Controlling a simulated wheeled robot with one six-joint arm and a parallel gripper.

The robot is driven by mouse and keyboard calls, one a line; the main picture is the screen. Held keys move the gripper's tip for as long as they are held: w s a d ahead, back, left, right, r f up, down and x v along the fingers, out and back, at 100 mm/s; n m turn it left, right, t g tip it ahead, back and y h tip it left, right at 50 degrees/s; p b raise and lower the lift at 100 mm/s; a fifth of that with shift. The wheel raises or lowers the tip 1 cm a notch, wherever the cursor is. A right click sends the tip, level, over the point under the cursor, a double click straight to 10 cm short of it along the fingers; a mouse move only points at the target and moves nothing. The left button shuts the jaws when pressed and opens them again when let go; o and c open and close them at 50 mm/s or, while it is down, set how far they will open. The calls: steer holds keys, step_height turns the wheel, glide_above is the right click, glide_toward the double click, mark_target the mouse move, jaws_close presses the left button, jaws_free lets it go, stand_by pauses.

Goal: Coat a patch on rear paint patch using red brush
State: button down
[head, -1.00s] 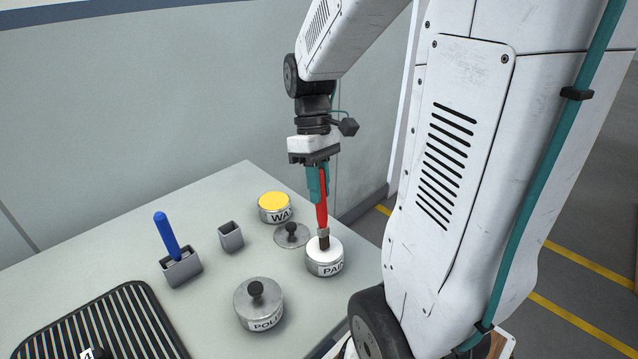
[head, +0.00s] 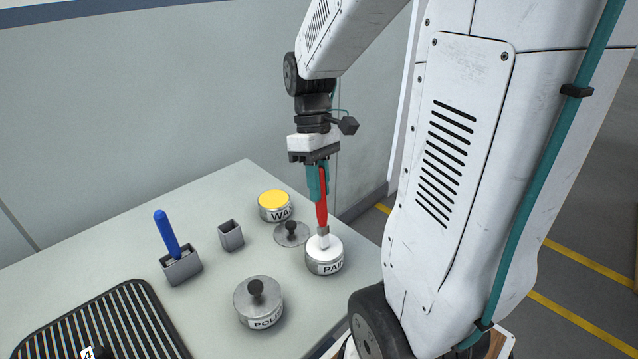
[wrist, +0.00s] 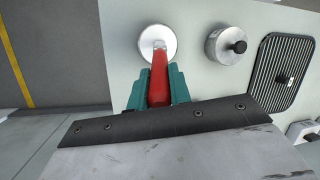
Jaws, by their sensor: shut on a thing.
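My gripper (head: 318,178) is shut on the red brush (head: 321,210) and holds it upright, bristle end down. The brush's lower end meets the white contents of the open paint pot (head: 325,262), labelled "PAI…". In the wrist view the red handle (wrist: 159,78) runs between the teal fingers toward the white pot (wrist: 157,37). The bristles look white or sunk in the white paint; I cannot tell how deep. The rear paint patch cannot be made out in these views.
An open yellow pot marked "WA" (head: 274,206) stands behind, with a loose lid (head: 291,234) close by the paint pot. A lidded polish pot (head: 258,302), an empty grey holder (head: 231,236), a blue brush (head: 167,236) in its holder and a ribbed black mat (head: 140,310) stand left.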

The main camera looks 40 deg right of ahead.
steer(key=shift+r, duration=3.5)
steer(key=shift+s, duration=0.1)
